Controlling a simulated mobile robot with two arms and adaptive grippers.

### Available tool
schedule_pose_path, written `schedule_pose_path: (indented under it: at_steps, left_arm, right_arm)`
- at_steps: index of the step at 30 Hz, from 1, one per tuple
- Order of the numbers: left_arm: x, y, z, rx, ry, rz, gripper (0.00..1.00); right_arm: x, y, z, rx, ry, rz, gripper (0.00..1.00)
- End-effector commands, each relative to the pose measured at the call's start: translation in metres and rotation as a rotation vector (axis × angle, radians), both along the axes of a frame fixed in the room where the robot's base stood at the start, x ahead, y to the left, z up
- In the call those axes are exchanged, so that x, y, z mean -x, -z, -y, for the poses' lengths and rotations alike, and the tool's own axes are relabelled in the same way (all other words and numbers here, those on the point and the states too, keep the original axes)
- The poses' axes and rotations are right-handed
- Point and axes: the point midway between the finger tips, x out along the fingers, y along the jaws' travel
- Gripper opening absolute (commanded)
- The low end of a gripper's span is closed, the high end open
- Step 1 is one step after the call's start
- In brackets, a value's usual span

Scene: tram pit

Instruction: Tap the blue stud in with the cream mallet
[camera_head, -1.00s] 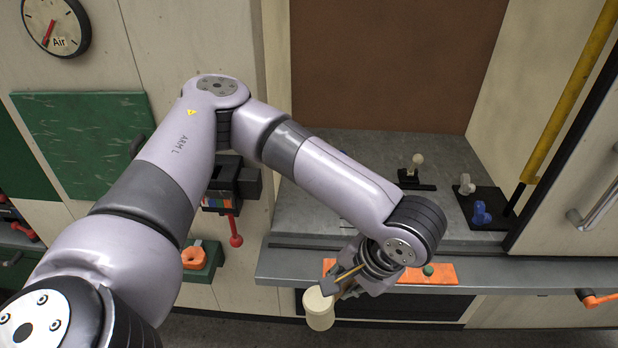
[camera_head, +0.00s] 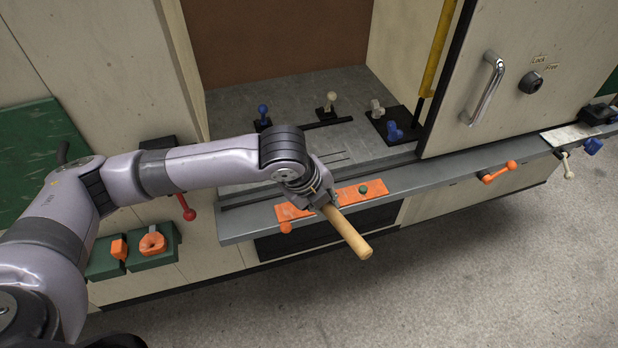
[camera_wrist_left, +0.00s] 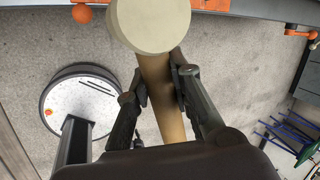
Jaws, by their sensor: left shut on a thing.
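My left gripper (camera_head: 325,200) is over the front ledge, in front of the orange strip (camera_head: 376,188). It is shut on the cream mallet (camera_head: 347,233), whose tan wooden handle points down and right. The mallet's cream head (camera_wrist_left: 152,22) shows at the top of the left wrist view, with the handle between the fingers (camera_wrist_left: 160,88). The head is hidden in the head view. A green stud (camera_head: 363,188) sits on the strip. My gripper hides the strip's middle, and I can make out no blue stud there. My right gripper is not in view.
Behind the ledge (camera_head: 236,226) stand a blue-topped knob (camera_head: 263,110), a cream-topped knob (camera_head: 330,98) and a blue fitting (camera_head: 394,131). An orange handle (camera_head: 497,172) juts from the ledge to the right. Green blocks with orange pieces (camera_head: 152,240) are at left. The floor in front is clear.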

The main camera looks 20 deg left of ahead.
Motion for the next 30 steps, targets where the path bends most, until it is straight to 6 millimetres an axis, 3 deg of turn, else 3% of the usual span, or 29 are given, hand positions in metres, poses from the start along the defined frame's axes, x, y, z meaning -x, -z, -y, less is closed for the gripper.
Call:
schedule_pose_path:
  at_steps: [6, 13, 18, 30]
  left_arm:
    - [-0.023, -0.001, -0.015, -0.002, 0.332, 0.008, 0.00]
    - [-0.038, 0.004, -0.033, -0.006, 0.593, 0.020, 0.00]
    - [-0.043, 0.007, -0.040, -0.010, 0.678, 0.026, 0.00]
    - [-0.043, 0.008, -0.041, -0.013, 0.694, 0.030, 0.00]
  right_arm:
    - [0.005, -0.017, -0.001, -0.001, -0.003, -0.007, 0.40]
    - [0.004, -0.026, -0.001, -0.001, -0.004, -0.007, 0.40]
    - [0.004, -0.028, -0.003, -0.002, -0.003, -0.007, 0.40]
    - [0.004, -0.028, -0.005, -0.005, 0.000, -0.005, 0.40]
